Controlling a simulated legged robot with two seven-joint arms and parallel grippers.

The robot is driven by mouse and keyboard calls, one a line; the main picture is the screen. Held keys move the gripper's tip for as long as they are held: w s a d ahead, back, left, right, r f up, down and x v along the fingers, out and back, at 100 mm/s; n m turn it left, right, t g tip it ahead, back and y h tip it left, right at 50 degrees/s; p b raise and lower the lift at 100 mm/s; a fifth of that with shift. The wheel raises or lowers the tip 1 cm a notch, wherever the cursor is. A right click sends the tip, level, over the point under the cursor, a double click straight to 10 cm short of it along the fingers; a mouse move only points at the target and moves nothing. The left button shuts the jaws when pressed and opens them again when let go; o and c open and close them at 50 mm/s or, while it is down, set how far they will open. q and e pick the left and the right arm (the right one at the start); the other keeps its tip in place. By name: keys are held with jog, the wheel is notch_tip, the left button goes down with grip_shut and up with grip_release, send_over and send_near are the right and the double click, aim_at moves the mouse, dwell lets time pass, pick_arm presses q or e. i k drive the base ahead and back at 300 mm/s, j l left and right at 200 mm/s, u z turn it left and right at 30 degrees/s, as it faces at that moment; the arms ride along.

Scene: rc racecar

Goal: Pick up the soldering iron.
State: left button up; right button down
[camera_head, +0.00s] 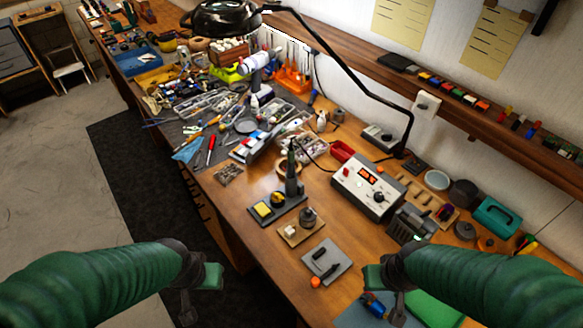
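A slim dark handle with a greenish upper end (291,158), which looks like the soldering iron, stands upright in a dark stand (292,187). The stand is on a dark base (285,208) with a yellow sponge (263,210), near the middle of the workbench. A thin dark cable runs toward the soldering station (366,190) with a red display. My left gripper (203,288) is off the bench's front edge, left of and nearer than the stand. My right gripper (384,291) is over the bench's near part, right of the stand. Both are apart from the iron and hold nothing visible.
A small wooden block with a dark knob (300,228) and a grey pad (326,262) lie nearer than the stand. A lamp arm (345,68) arches over the bench. Tools and trays crowd the far left. Bare wood (255,247) shows along the front edge.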

aim_at(290, 172)
jog(key=k+z, duration=0.3)
jog(key=z, duration=0.2)
jog(key=k+l+z, duration=0.2)
jog(key=z, duration=0.25)
jog(key=i+j+z, duration=0.1)
jog(key=j+z, duration=0.3)
jog(key=j, duration=0.25)
jog(key=j+z, duration=0.45)
jog(key=j, duration=0.15)
jog(key=j+z, duration=0.4)
jog(key=j, duration=0.25)
jog(key=k, duration=0.05)
